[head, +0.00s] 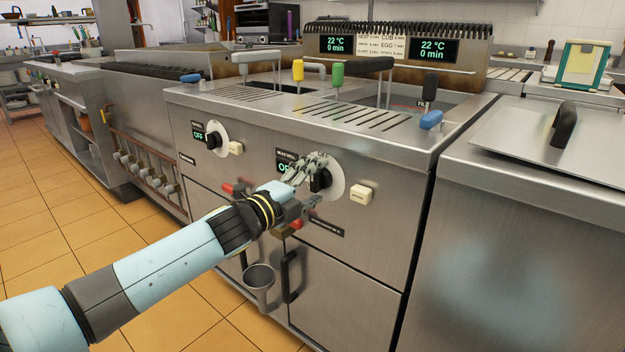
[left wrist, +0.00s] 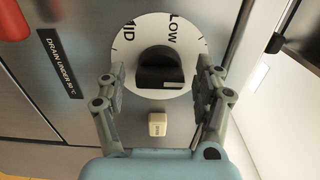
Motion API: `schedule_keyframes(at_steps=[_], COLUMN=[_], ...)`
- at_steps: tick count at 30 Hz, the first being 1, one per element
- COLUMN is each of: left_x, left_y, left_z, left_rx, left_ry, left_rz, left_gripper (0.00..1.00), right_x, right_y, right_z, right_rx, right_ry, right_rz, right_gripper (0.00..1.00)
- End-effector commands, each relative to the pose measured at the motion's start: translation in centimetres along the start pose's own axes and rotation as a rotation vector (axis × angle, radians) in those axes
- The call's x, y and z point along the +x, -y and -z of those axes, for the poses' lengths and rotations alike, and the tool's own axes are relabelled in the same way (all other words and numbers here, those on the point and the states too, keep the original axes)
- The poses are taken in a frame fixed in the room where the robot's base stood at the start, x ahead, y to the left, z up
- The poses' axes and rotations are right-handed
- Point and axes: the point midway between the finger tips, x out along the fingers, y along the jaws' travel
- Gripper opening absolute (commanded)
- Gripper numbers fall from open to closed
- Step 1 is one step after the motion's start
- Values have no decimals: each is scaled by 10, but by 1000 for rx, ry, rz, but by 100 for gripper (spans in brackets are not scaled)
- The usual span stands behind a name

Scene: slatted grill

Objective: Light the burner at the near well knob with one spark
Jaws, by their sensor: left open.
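The near well knob (head: 321,181) is black on a round white dial on the cabinet front. In the left wrist view the knob (left wrist: 160,70) faces me, with LOW and MID readable on the dial (left wrist: 140,37). My left gripper (head: 313,182) is at this knob. In the left wrist view its open fingers (left wrist: 158,75) stand on either side of the knob; I cannot tell whether they touch it. The cream spark button (head: 361,194) sits right of the dial, and below the knob in the left wrist view (left wrist: 157,124). The near well display (head: 286,166) is partly hidden by my gripper.
A second knob (head: 213,140) with an OFF display (head: 198,132) and its own cream button (head: 236,148) is farther left. Coloured levers, one green (head: 337,74), stand on top.

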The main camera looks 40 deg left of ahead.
Motion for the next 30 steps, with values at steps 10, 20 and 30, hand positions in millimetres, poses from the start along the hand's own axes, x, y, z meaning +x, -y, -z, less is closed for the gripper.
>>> schedule_keyframes(at_steps=[10, 20, 30], left_x=[0, 0, 0], left_y=[-1, -1, 0], left_z=[0, 0, 0], left_rx=[0, 0, -71], left_ry=[-1, 0, -1], left_rz=[0, 0, 0], left_gripper=[52, 13, 13], right_x=[0, 0, -5], right_y=[16, 11, 6], right_z=[-4, -2, 0], right_rx=[7, 5, 3], right_ry=[5, 1, -2], right_rz=[19, 13, 7], right_gripper=[45, 45, 45])
